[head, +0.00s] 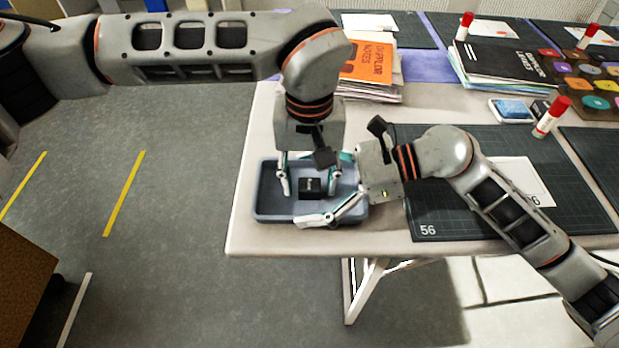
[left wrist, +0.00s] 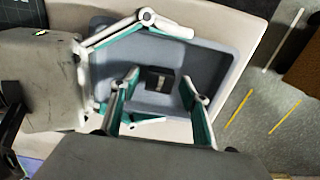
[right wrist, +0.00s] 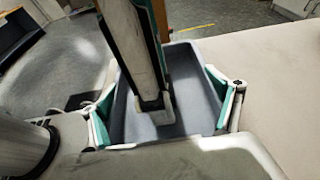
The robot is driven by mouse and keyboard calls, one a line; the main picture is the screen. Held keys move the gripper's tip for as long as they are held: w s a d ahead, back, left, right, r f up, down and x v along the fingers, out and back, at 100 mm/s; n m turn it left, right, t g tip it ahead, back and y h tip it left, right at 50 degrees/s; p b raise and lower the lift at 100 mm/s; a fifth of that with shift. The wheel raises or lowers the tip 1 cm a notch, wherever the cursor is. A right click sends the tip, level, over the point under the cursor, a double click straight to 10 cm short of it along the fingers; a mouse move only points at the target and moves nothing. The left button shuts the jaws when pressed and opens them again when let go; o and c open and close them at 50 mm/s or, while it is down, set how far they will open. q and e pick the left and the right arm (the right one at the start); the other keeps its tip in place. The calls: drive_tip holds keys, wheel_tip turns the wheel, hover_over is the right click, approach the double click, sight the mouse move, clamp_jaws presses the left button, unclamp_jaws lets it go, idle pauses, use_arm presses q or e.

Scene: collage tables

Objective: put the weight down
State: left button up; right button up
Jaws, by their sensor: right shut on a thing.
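A small black weight (head: 310,187) lies in a blue-grey tray (head: 262,200) on the table's left corner; both also show in the left wrist view, the weight (left wrist: 160,79) away from the tray walls (left wrist: 222,48). My left gripper (head: 309,191) points down into the tray, its fingers on either side of the weight with gaps, so it is open. My right gripper (head: 323,190) reaches in from the right, its fingers along the tray's two long sides, shut on the tray. In the right wrist view the tray (right wrist: 197,110) sits between those fingers; the weight is hidden there.
A dark cutting mat (head: 470,225) with a white sheet lies right of the tray. Open floor (head: 170,260) is to the left.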

sight(309, 185)
use_arm(q)
wheel_tip(309, 185, up, 13)
idle(0.6)
use_arm(e)
drive_tip(key=o, duration=1)
